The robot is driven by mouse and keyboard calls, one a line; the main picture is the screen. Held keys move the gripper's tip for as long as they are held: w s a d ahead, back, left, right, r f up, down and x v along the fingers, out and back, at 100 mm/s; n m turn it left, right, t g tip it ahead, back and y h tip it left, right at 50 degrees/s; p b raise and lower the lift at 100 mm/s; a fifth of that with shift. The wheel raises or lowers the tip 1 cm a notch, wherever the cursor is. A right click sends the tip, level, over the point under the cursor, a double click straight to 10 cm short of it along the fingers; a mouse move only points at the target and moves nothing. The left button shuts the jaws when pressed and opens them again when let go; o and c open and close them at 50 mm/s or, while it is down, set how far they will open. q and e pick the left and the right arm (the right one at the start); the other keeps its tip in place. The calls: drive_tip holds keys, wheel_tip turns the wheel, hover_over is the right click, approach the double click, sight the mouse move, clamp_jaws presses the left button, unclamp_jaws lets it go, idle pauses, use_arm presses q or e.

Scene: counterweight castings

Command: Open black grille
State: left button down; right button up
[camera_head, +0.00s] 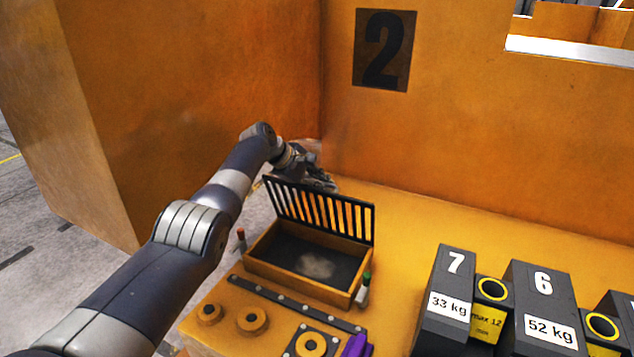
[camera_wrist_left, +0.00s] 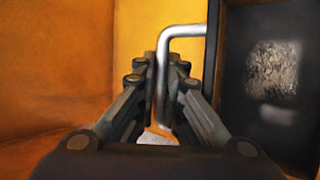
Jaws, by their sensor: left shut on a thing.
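The black grille (camera_head: 318,212) stands raised, close to upright, along the far side of an orange-framed box (camera_head: 300,283) in the head view. The box's dark interior shows below it, with a pale patch on the floor. My left gripper (camera_head: 322,183) is behind the grille's top edge, partly hidden by its bars. In the left wrist view my left gripper (camera_wrist_left: 163,110) is shut on a bent silver handle (camera_wrist_left: 162,75). The dark surface with the pale patch is at the right there. My right gripper is not in view.
Dark weights marked 7 (camera_head: 448,290) and 6 (camera_head: 540,300) stand at the right. Orange rings, a purple item (camera_head: 357,346) and a green-topped marker (camera_head: 364,287) are at the front. Orange walls (camera_head: 200,90) enclose the left and back.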

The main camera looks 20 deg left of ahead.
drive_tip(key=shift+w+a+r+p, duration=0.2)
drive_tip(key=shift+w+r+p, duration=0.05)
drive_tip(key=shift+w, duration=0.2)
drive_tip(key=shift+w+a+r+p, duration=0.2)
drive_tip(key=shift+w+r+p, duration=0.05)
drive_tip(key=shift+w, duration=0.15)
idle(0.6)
